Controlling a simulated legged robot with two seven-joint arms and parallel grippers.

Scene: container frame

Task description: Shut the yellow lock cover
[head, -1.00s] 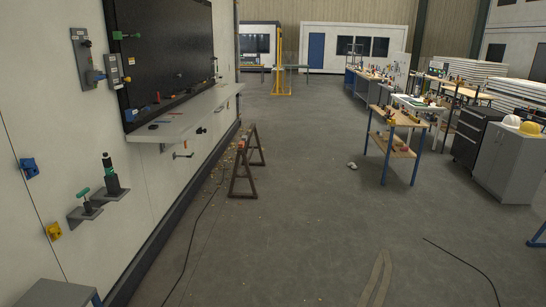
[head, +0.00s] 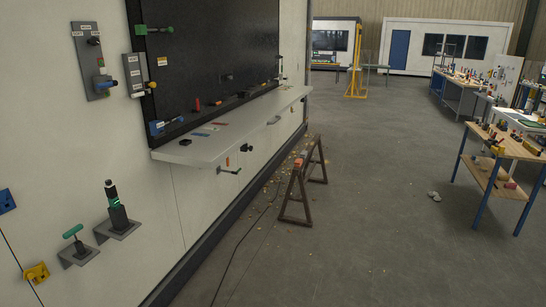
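A small yellow piece (head: 37,272), which looks like the yellow lock cover, is fixed low on the white wall at the lower left of the head view. It is small, and I cannot tell whether it stands open or shut. Neither of my grippers is in view.
A blue fitting (head: 6,201) is on the wall above it. Grey brackets carry a green-handled tool (head: 75,240) and a black-and-green device (head: 116,208). A white shelf (head: 205,147) juts from the wall; a brown sawhorse (head: 304,180) stands beyond.

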